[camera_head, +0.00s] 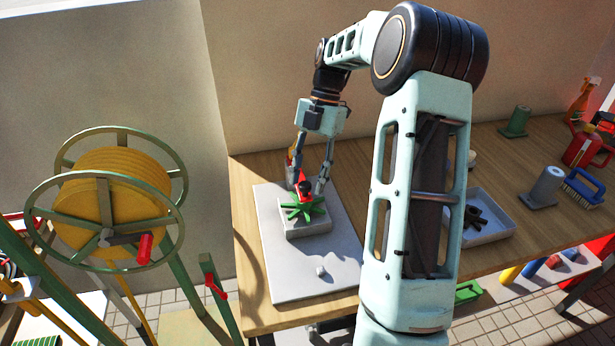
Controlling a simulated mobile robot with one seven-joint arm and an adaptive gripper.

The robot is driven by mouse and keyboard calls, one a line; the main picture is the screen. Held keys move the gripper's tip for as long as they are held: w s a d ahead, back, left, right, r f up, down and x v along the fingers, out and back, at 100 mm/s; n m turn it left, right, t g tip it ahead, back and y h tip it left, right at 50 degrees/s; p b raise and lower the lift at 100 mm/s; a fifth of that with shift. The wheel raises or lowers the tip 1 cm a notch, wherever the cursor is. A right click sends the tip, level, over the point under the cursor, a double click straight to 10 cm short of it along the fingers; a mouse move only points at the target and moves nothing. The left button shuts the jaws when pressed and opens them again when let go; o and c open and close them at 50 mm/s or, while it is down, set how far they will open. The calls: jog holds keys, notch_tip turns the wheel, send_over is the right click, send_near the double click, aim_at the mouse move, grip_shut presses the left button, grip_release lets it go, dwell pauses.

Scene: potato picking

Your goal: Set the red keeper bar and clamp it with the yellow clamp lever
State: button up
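My gripper (306,187) points down over a grey block (307,229) on a pale board. Its two fingers are spread apart, one on each side of a small red part with a dark round piece, and I see no clear contact with it. The red part (303,178) stands above a green star-shaped piece (296,211) on the block. It may be the red keeper bar, but it is too small to tell. A small orange-yellow bit shows behind the left finger; I cannot tell whether it is the yellow clamp lever.
The pale board (287,275) lies on a wooden table (247,240), with a small grey piece (320,271) near its front. A grey tray (491,232) holds dark parts at right. A hose reel (118,195) stands at left. My arm hides the table's middle.

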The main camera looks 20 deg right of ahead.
jog(key=v, duration=1.2)
dwell(0.5)
